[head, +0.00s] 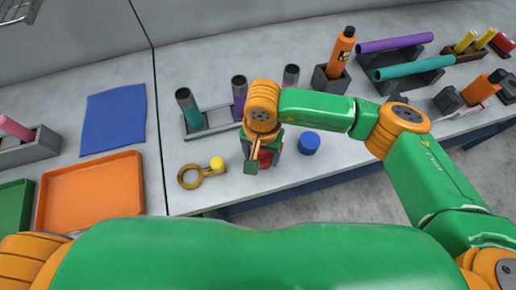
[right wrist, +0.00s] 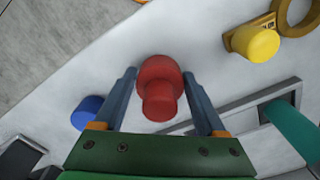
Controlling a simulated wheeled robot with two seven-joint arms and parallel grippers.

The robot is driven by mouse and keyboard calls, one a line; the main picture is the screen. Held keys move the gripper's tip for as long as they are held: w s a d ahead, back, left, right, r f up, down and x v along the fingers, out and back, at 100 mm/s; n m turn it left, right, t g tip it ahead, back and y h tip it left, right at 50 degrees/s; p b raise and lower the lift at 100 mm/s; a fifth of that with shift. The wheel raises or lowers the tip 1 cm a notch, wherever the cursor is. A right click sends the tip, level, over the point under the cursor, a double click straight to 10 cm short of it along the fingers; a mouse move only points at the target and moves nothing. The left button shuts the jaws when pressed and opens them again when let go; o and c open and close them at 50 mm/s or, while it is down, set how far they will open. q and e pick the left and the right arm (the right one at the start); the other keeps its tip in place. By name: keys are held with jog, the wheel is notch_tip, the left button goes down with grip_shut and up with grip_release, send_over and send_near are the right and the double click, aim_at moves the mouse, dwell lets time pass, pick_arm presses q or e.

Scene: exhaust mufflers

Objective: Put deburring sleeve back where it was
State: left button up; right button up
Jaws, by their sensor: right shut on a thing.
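My right gripper (right wrist: 159,76) is shut on a red stepped round piece (right wrist: 157,90), with one finger on each side of it. The piece has a wide round body and a narrower round end towards the camera. In the head view the red piece (head: 265,158) shows only in part beneath my right gripper (head: 260,165), low over the pale bench near its front edge. I take this red piece for the deburring sleeve; no label shows on it. Whether it touches the bench is unclear. My left gripper is not in view.
A blue round piece (head: 308,143) stands right of my gripper. A yellow knob (head: 217,163) sits by a brass ring (head: 188,177) on the left. A grey rack (head: 209,131) with dark-topped tubes lies behind. An orange tray (head: 92,190) and blue mat (head: 114,118) lie further left.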

jog(key=shift+w+a+f, duration=0.15)
jog(key=shift+w+a, duration=0.1)
jog(key=shift+s+d+f, duration=0.1)
jog(key=shift+f, duration=0.1)
jog(key=o, duration=1.2)
jog(key=shift+s+d+r, duration=0.1)
jog(key=shift+r, duration=0.5)
notch_tip(320, 180, up, 11)
jog(key=b, duration=0.3)
jog(key=shift+r, duration=0.2)
